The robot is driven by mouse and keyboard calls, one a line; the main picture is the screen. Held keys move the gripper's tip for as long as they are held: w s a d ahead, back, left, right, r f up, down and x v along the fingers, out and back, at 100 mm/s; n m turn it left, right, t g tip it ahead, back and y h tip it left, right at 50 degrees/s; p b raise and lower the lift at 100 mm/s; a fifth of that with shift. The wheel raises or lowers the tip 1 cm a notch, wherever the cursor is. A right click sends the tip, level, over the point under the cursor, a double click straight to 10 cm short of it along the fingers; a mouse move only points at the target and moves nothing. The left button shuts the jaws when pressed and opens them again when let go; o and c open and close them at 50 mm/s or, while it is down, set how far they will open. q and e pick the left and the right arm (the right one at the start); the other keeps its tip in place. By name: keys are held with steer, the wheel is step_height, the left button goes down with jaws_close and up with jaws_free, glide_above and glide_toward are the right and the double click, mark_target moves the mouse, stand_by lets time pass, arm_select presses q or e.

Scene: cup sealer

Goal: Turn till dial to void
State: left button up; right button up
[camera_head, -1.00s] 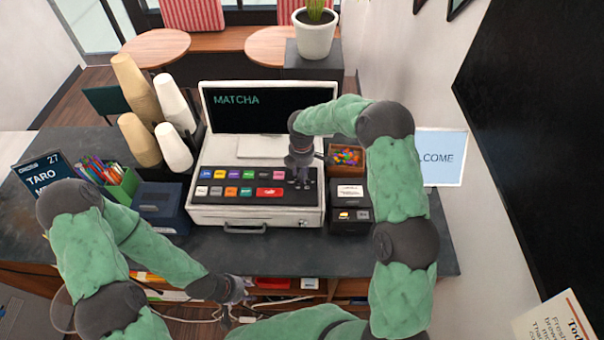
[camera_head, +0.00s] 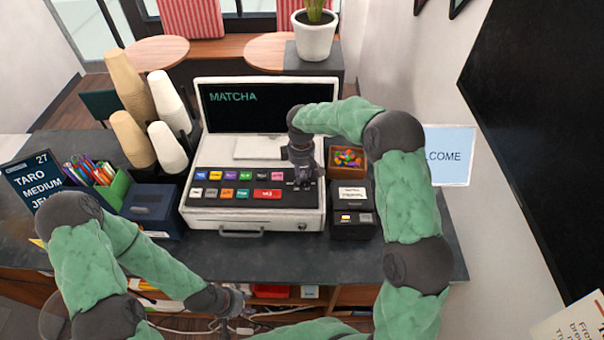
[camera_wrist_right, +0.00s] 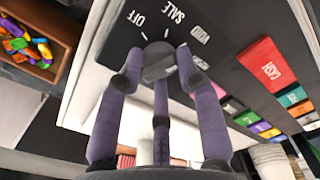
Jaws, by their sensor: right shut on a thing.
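The till (camera_head: 255,215) stands on the dark counter, its screen reading MATCHA. In the right wrist view its dark dial (camera_wrist_right: 158,62) sits on the black panel beside the printed words OFF, SALE and VOID (camera_wrist_right: 201,35). My right gripper (camera_head: 303,180) is over the right end of the keypad. In the right wrist view its purple fingers (camera_wrist_right: 160,82) are closed around the dial. The fingers partly cover the dial, and I cannot tell which word it points at. My left gripper (camera_head: 230,300) is low in front of the counter, away from the till; its fingers are too small to judge.
A box of colourful sweets (camera_head: 347,160) and a small dark device (camera_head: 353,222) stand right of the till. A dark blue box (camera_head: 153,207), stacked cups (camera_head: 168,147) and a green pen holder (camera_head: 113,188) stand left. Shelves are below the counter.

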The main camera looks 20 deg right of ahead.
steer(key=shift+s+a+f, duration=0.15)
steer(key=shift+a+f, duration=0.05)
steer(key=shift+f, duration=0.05)
steer(key=o, duration=1.1)
steer(key=shift+w+a+r, duration=0.1)
steer(key=shift+w+a, duration=0.05)
steer(key=shift+w, duration=0.05)
steer(key=shift+r, duration=0.15)
steer(key=shift+d+r, duration=0.2)
steer(key=shift+r, duration=0.15)
step_height(320, 180, up, 11)
steer(key=shift+a, duration=0.15)
steer(key=shift+r, duration=0.1)
